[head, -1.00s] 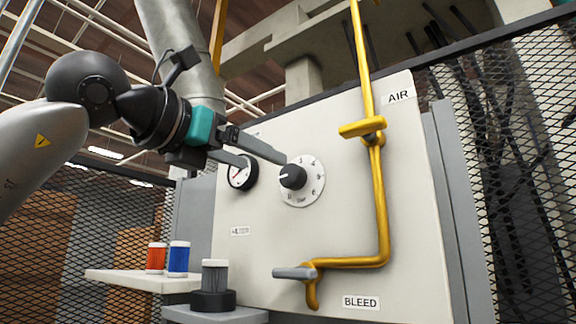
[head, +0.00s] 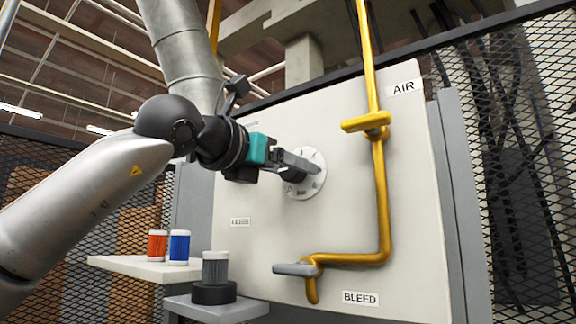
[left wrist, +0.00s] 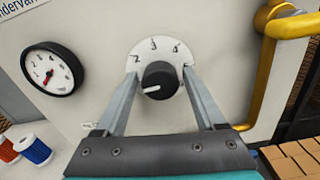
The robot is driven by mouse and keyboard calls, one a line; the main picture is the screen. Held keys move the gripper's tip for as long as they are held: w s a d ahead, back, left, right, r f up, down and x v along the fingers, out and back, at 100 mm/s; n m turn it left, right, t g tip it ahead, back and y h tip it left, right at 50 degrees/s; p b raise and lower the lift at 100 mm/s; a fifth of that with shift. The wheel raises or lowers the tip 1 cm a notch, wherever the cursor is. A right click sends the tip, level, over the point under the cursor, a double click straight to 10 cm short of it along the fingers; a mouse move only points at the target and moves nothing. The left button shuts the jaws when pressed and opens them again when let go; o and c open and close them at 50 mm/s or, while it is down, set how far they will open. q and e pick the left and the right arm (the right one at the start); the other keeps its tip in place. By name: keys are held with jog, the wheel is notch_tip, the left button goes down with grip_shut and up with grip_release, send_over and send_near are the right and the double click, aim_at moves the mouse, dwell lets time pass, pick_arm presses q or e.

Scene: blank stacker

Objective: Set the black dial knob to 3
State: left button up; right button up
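The black dial knob (left wrist: 160,82) sits on a round white dial plate (left wrist: 150,50) on the panel. In the left wrist view its white pointer line points left, slightly down, below the numeral 2; numerals 2, 3 and 4 show above it. My left gripper (head: 304,170) is at the dial, its open fingers (left wrist: 160,73) on either side of the knob with gaps visible. In the head view the gripper hides the knob and part of the dial plate (head: 309,189). My right gripper is not in view.
A yellow pipe (head: 380,205) with valve handles runs down the panel (head: 340,235) right of the dial. A pressure gauge (left wrist: 50,70) is left of it. Red (head: 157,246) and blue (head: 179,247) canisters stand on a shelf, with a grey ribbed cylinder (head: 215,268) on a lower one.

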pick_arm(q)
grip_shut()
dwell(0.3)
jog(key=shift+s+d+f+m+p, duration=0.1)
jog(key=shift+m+p, duration=0.45)
jog(key=shift+m, duration=4.05)
jog(key=shift+d+m+p, duration=0.1)
jog(key=shift+m+p, duration=0.45)
jog(key=shift+m, duration=4.05)
jog(key=shift+o, duration=1.3)
grip_release()
